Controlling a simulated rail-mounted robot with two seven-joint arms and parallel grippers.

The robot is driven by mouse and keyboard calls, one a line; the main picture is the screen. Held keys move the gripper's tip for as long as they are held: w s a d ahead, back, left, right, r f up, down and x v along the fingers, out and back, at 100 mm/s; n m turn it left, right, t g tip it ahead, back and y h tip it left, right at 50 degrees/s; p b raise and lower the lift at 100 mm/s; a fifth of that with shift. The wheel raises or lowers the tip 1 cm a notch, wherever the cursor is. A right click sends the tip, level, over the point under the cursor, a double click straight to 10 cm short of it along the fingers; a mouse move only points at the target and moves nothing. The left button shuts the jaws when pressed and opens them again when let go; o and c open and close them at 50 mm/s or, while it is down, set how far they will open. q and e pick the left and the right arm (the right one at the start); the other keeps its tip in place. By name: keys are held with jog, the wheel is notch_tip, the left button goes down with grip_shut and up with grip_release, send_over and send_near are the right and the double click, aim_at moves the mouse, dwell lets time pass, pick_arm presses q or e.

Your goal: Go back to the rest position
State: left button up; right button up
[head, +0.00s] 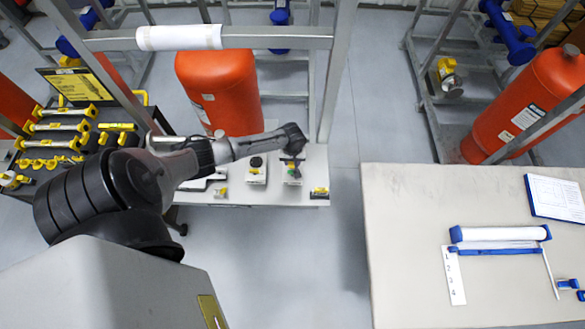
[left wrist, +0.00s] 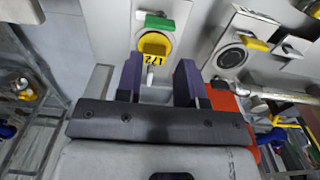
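My left arm reaches in from the left in the head view. My left gripper (head: 292,168) is over the white bench shelf (head: 235,192) in front of an orange cylinder. In the left wrist view its two dark fingers (left wrist: 160,82) stand apart with no object clearly held between them. A yellow tag marked 172 (left wrist: 154,45) and a green handle (left wrist: 160,21) on a grey panel lie just beyond the fingertips. Whether the fingers touch that fitting cannot be told. My right gripper is not in view.
An orange cylinder (head: 220,85) stands in a grey metal frame (head: 339,70) behind my arm. A black tool board (head: 60,150) with yellow tools is at left. A light table (head: 405,235) at right holds a clipboard (head: 556,197) and a paper roll (head: 500,234). The floor between is clear.

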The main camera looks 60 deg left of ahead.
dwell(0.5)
pick_arm(q)
jog(key=m, duration=0.2)
jog(key=shift+s+a+m, duration=0.1)
jog(key=shift+s+m, duration=0.2)
jog(key=shift+m, duration=0.1)
jog(key=shift+s+a+m+g, duration=0.2)
jog(key=shift+m+g, duration=0.1)
jog(key=shift+m, duration=0.4)
jog(key=w+d+r+m+t+y, duration=0.1)
jog(key=w+d+r+m+t, duration=0.15)
jog(key=d+r+m, duration=0.5)
jog(key=w+d+r+m+t+y, duration=0.15)
jog(key=w+d+r+m, duration=0.3)
jog(key=r, duration=0.55)
jog(key=s+d+r+t+h, duration=0.1)
jog(key=s+d+r+t, duration=0.2)
jog(key=s+d+r, duration=0.4)
jog(key=s+d+f+n+g+h, duration=0.1)
jog(key=s+d+f, duration=0.1)
jog(key=s, duration=0.6)
jog(key=s+d+f+n+g, duration=0.1)
jog(key=s+d+f, duration=0.2)
jog(key=s, duration=0.6)
jog(key=shift+s+d+f+g+h, duration=0.15)
jog(key=shift+d+f+g+h, duration=0.1)
jog(key=shift+d+g+h, duration=0.25)
